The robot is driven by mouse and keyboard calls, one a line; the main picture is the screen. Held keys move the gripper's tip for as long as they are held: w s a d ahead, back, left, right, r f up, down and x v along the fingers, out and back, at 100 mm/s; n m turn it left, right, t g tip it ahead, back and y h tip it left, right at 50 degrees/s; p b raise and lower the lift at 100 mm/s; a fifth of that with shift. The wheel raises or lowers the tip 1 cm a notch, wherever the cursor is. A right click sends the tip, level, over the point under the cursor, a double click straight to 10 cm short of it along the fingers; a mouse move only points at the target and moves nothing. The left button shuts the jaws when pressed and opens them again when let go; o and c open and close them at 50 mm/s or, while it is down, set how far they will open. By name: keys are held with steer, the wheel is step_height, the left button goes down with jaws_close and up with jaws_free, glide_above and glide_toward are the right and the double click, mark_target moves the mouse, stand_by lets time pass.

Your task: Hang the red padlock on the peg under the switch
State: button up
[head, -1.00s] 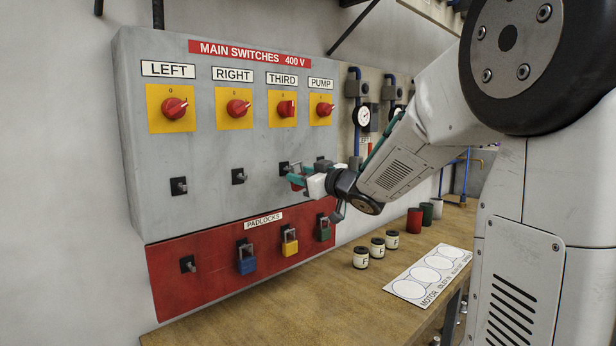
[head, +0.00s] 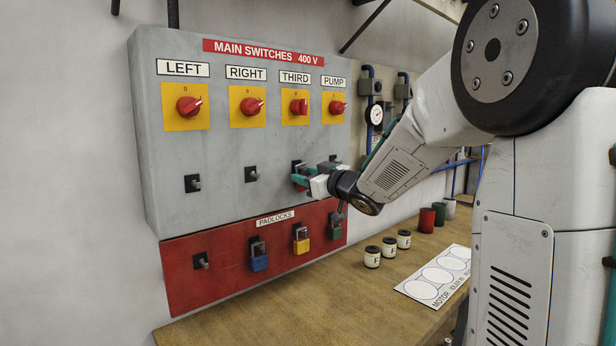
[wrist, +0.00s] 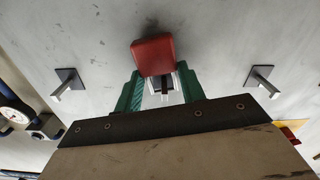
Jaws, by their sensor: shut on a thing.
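The red padlock (wrist: 153,56) is between the green fingers of my gripper (wrist: 158,80), its body towards the top of the wrist view. Its metal shackle shows below the body, with a dark part inside or behind it; I cannot tell whether the shackle is around a peg. In the head view my gripper (head: 303,181) is at the peg under the THIRD switch (head: 298,107), close to the grey panel. Only a bit of red shows at the fingers there. The THIRD knob is turned differently from the other knobs.
Bare pegs stand under the LEFT (head: 193,183) and RIGHT (head: 251,174) switches. The red padlock board (head: 188,283) holds blue (head: 259,262), yellow (head: 301,245) and green (head: 335,231) padlocks and one empty peg (head: 201,260). Jars (head: 388,247) stand on the bench below.

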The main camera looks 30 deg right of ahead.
stand_by(0.3)
steer(key=o, duration=1.2)
steer(key=shift+c, duration=0.2)
steer(key=shift+s, duration=0.1)
steer(key=s+d, duration=0.1)
steer(key=s, duration=0.6)
steer(key=shift+s+d, duration=0.25)
